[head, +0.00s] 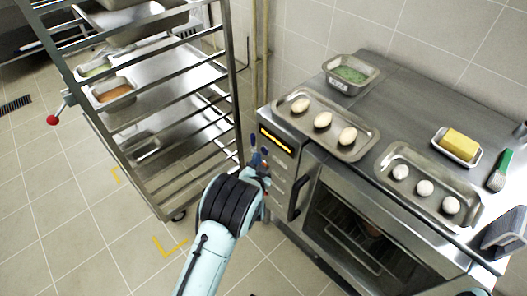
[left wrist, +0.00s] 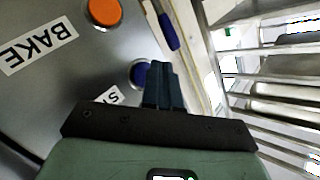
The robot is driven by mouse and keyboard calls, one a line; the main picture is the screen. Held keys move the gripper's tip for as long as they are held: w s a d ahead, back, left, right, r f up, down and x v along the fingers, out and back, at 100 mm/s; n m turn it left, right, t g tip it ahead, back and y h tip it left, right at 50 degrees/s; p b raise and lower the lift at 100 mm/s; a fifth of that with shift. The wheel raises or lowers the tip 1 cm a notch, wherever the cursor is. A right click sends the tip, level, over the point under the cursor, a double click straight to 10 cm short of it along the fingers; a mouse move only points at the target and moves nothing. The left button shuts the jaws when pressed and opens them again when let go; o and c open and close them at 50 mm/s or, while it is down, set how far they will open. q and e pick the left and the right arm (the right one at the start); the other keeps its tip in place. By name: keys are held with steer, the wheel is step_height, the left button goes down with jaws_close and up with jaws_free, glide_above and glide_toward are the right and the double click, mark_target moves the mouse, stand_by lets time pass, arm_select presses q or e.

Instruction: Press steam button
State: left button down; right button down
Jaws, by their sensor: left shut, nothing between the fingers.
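The oven's control panel (head: 280,165) is on its left front, below a lit amber display (head: 276,140). In the left wrist view a round blue button (left wrist: 138,73) sits beside a label (left wrist: 110,96) of which only an "S" start shows; the rest is hidden. An orange button (left wrist: 104,12) is by the "BAKE" label (left wrist: 38,45). My left gripper (head: 257,150) is at the panel's left side. Its fingers (left wrist: 161,68) are shut and empty, overlapping the blue button's right edge in the wrist view. I cannot tell whether they touch it.
A steel rack (head: 228,100) with trays stands close to the left of the oven. The oven door handle (head: 299,198) is right of the panel. Trays of dough (head: 345,152) and a butter dish (head: 437,151) are on top. Open floor lies in front.

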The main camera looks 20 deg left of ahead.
arm_select(q)
steer(key=shift+s+a, duration=0.1)
steer(key=s, duration=0.1)
steer(key=s+a, duration=0.1)
steer(key=s, duration=0.2)
steer(key=shift+s+a, duration=0.25)
steer(key=shift+a, duration=0.15)
stand_by(0.8)
